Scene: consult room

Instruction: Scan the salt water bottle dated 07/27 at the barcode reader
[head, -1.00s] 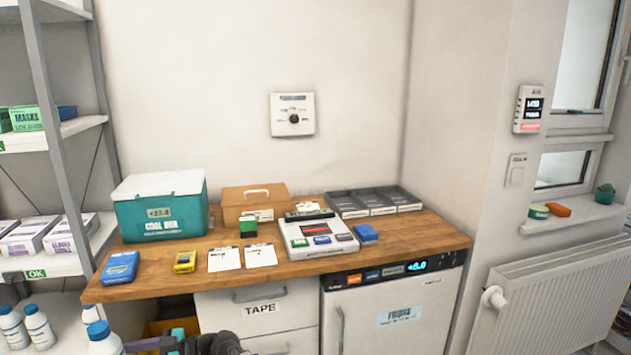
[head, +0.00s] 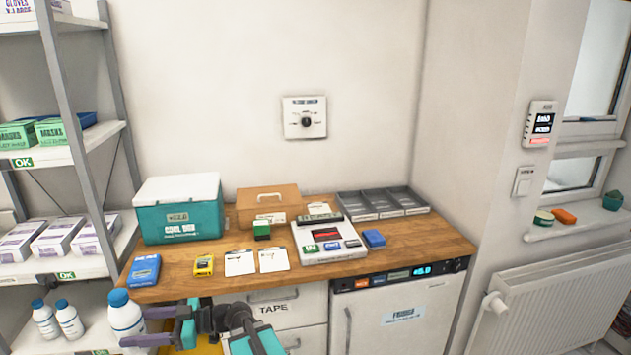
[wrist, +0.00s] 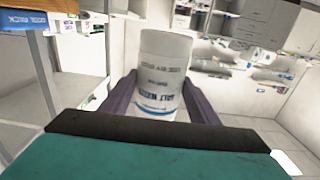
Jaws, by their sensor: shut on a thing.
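My gripper (head: 150,336) is shut on a white bottle with a blue cap (head: 125,318), held upright at the lower left, in front of the shelf rack and the counter's left end. In the wrist view the bottle (wrist: 163,70) stands between the two dark fingers. Its label has a blue band and print that seems to read salt water; I cannot read a date. No object is clearly marked as the barcode reader. A white device with a dark red window and coloured keys (head: 337,255) lies on the counter.
Two similar bottles (head: 56,322) stand on the low shelf at left. The wooden counter (head: 190,285) holds a teal cool box (head: 178,224), a wooden box (head: 268,212), a blue box (head: 144,270), a yellow device (head: 203,265), cards, grey trays (head: 383,203) and a blue block (head: 374,238).

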